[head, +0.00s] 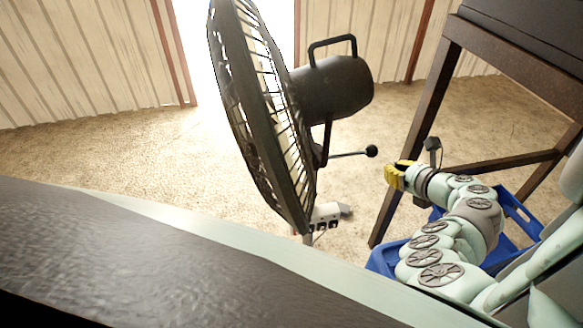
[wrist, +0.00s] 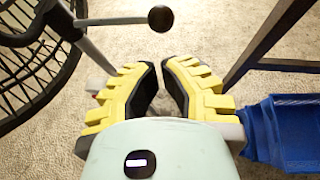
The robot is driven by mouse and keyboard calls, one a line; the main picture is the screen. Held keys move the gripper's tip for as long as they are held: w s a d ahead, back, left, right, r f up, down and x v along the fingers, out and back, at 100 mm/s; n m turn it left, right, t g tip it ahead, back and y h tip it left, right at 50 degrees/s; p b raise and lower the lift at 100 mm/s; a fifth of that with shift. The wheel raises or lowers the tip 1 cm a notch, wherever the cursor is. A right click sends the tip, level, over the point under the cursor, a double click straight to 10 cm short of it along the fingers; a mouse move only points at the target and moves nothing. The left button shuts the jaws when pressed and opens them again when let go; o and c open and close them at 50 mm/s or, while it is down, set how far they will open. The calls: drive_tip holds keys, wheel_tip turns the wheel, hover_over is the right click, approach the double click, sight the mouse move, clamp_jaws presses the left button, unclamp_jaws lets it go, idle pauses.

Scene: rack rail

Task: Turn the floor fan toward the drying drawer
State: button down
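The floor fan (head: 265,120) stands left of my gripper, its dark wire cage seen nearly edge-on and facing left in the head view. Behind the cage are a black motor housing (head: 335,88) with a loop handle and a thin rod ending in a black ball knob (head: 371,151). In the wrist view the knob (wrist: 160,18) is beyond my fingertips, with part of the cage (wrist: 35,60) at left. My gripper (head: 392,176), with yellow fingers, is right of and below the knob, apart from it. Its fingertips (wrist: 160,66) nearly meet, with nothing between them. I cannot identify a drying drawer.
A dark cabinet on wooden legs (head: 440,70) stands at upper right, with a blue crate (head: 515,217) beneath it; the crate also shows in the wrist view (wrist: 285,130). A dark-topped surface (head: 150,250) fills the lower left. Sandy floor lies open behind the fan.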

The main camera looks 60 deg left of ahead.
drive_tip(key=r+x, duration=0.1)
drive_tip(key=x, duration=0.5)
drive_tip(key=shift+a, duration=0.45)
drive_tip(key=shift+f, duration=0.15)
drive_tip(key=shift+w, duration=0.1)
